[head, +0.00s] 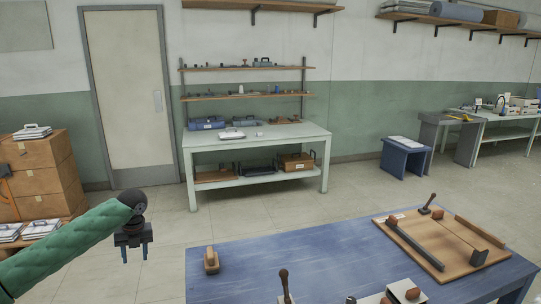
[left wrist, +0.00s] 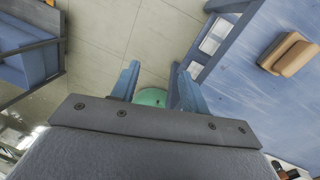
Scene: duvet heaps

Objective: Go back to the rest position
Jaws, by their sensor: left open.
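My left gripper (head: 135,252) hangs from my green-sleeved arm at the lower left of the head view, pointing down, beside the left edge of the blue table. Its two blue fingers are apart and nothing is between them. In the left wrist view the open fingers (left wrist: 155,88) show over the floor, with a round green thing partly visible behind them. My right gripper is not in view.
The blue table (head: 300,245) fills the lower right. It bears a tan block with a handle (head: 211,261), an upright dark-handled tool (head: 284,284) and a wooden board (head: 440,250). Cardboard boxes (head: 40,165) stand at left. Open floor lies beyond the table.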

